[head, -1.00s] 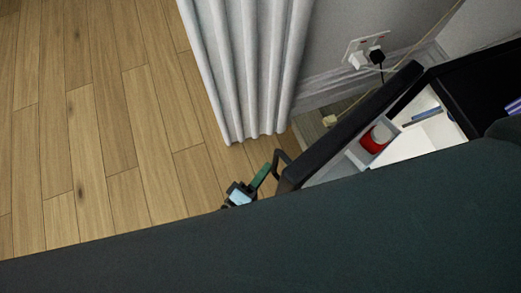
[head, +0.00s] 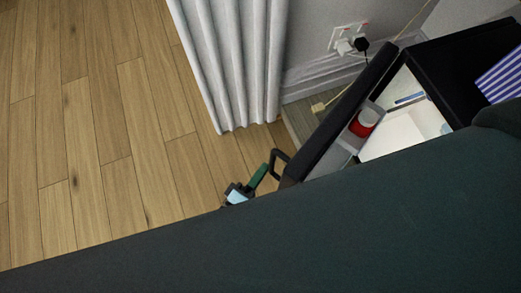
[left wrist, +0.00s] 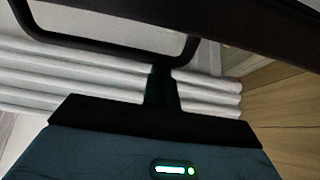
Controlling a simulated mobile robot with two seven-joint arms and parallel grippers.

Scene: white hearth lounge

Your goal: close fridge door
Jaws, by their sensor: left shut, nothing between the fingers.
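The small black fridge (head: 462,62) stands at the right in the head view, with its white interior showing. Its black door (head: 345,105) stands open toward the left, with a red and white container (head: 364,122) in the door shelf. The black door handle (head: 277,158) juts from the door's near end; the handle bar also crosses the top of the left wrist view (left wrist: 110,52). My left gripper (head: 262,172) is shut and empty, its fingertips at the handle; I cannot tell whether they touch it. My right gripper is not in view.
A white curtain (head: 232,65) hangs beyond the door, by the wall. A wall socket (head: 347,38) with plugs and a cable is behind it. Wood floor (head: 90,130) at the left is clear. A blue striped item (head: 500,78) lies on the fridge.

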